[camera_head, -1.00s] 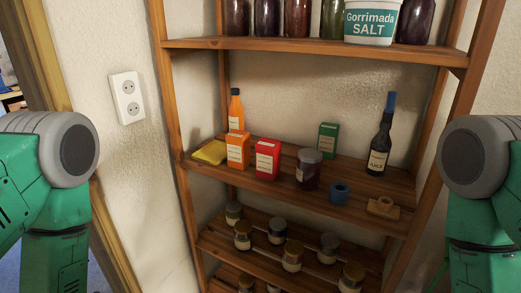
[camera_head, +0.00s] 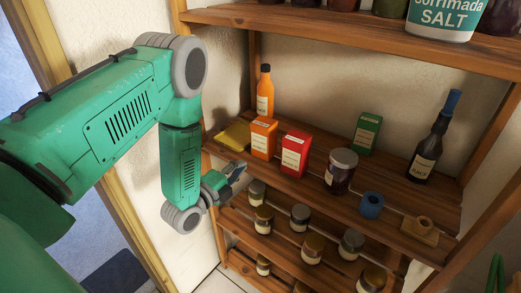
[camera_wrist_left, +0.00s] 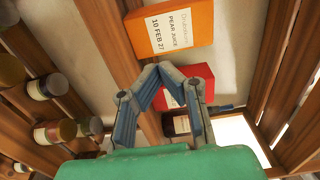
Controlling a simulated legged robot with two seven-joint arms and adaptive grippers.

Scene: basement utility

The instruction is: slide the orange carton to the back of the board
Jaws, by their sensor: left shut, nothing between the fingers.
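The orange carton (camera_head: 263,137) stands upright near the front left of the middle shelf board (camera_head: 395,188). It also shows large at the top of the left wrist view (camera_wrist_left: 172,28), its label reading "pear juice". My left gripper (camera_head: 237,172) is just in front of the board's front edge, below and left of the carton. Its fingers are shut and empty, and in the left wrist view their tips (camera_wrist_left: 160,70) point toward the carton with a small gap apparent. My right gripper is out of the picture.
A red carton (camera_head: 295,153) stands close on the carton's right. An orange bottle (camera_head: 264,95) is behind it and a yellow packet (camera_head: 233,136) on its left. A dark jar (camera_head: 341,170), green carton (camera_head: 367,131) and dark bottle (camera_head: 428,152) stand further right. Shelves lie above and below.

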